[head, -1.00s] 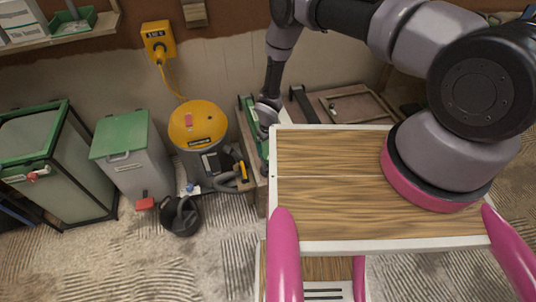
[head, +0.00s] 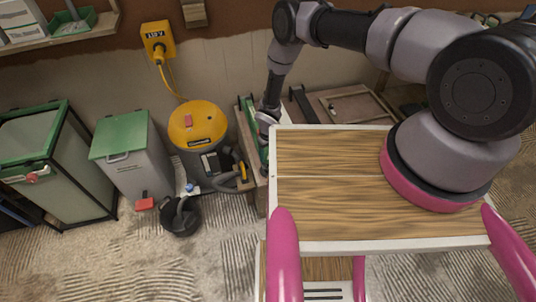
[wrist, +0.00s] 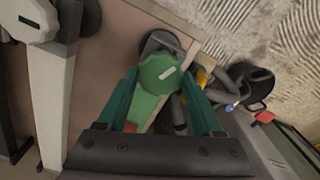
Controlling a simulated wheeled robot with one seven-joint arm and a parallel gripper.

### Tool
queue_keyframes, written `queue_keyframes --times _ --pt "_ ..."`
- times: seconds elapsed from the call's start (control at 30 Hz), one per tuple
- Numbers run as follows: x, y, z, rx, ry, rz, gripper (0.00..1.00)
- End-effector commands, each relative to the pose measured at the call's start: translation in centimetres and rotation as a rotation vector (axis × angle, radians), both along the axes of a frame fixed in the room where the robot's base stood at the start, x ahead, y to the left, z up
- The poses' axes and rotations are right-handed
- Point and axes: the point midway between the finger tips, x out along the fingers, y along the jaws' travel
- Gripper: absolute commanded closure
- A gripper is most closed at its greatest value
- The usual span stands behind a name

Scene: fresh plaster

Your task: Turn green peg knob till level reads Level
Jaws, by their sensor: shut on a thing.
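The green peg knob (wrist: 160,73), round with a scalloped edge and a pale mark on its face, shows in the wrist view. My gripper (wrist: 161,76) has its two green fingers on either side of it, shut on it. A green part lies below the knob, between the fingers. In the head view my wrist (head: 268,118) reaches down by the low wooden bench beside the yellow vacuum; the knob and fingertips cannot be made out there. A yellow box (head: 157,40) on the wall has a small display whose text is too small to read surely.
A yellow vacuum (head: 197,122) with a dark hose stands left of the bench (head: 247,150). A grey bin with a green lid (head: 121,136), a larger framed bin (head: 55,170) and a black bucket (head: 181,217) are further left.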

Motion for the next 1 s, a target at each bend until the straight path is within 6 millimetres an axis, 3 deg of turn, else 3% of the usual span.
queue_keyframes --times 0.27,1.0 --pt "0.02 -0.01 0.03 0.0 0.0 0.087 0.88" --pt "0.0 -0.01 0.03 -0.001 0.001 0.545 0.88"
